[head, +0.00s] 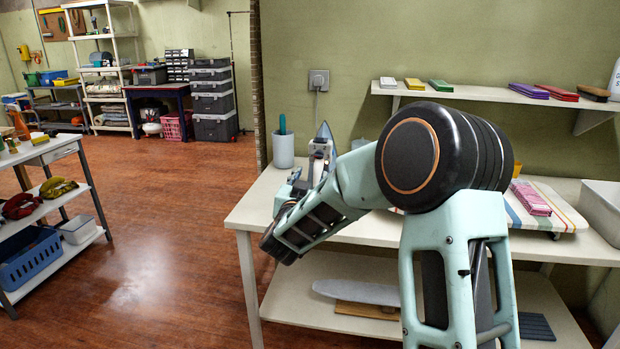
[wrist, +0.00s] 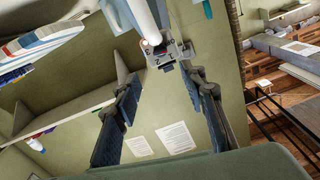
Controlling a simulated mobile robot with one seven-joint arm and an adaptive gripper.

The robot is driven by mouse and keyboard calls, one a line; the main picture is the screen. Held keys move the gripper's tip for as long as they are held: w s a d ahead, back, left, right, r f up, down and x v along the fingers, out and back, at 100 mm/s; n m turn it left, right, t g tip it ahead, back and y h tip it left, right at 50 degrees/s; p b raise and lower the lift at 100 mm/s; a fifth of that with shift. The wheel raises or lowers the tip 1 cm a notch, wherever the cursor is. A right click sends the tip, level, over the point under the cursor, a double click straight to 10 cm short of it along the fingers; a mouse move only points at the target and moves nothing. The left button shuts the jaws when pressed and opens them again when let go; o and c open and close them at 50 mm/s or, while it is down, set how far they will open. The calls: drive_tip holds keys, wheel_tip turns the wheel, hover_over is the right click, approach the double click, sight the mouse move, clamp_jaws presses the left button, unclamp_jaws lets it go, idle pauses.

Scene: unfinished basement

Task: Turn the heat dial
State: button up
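An upright iron-like appliance (head: 322,148) with a pointed grey tip stands near the back left of the white table, partly hidden behind my arm. What seems to be its pale body (wrist: 143,14) shows at the top of the wrist view. My gripper (wrist: 160,95) is open. Its two dark fingers are wide apart, with nothing between them, close to this pale body. In the head view my gripper is small and partly hidden at the table's left end.
A grey cup (head: 283,150) with a teal-handled item stands just left of the appliance. A striped board (head: 567,218) and a white bin (head: 600,212) are on the right. A wall shelf (head: 460,93) hangs above the table (head: 246,217). The floor at left is clear.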

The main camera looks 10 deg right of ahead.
sight(319, 156)
drive_tip(key=p+x, duration=0.1)
drive_tip(key=x, duration=0.5)
drive_tip(key=p+x, duration=0.1)
drive_tip(key=x, duration=0.5)
drive_tip(key=shift+r+p, duration=0.2)
drive_tip(key=shift+p, duration=0.2)
drive_tip(key=shift+s, duration=0.1)
clamp_jaws()
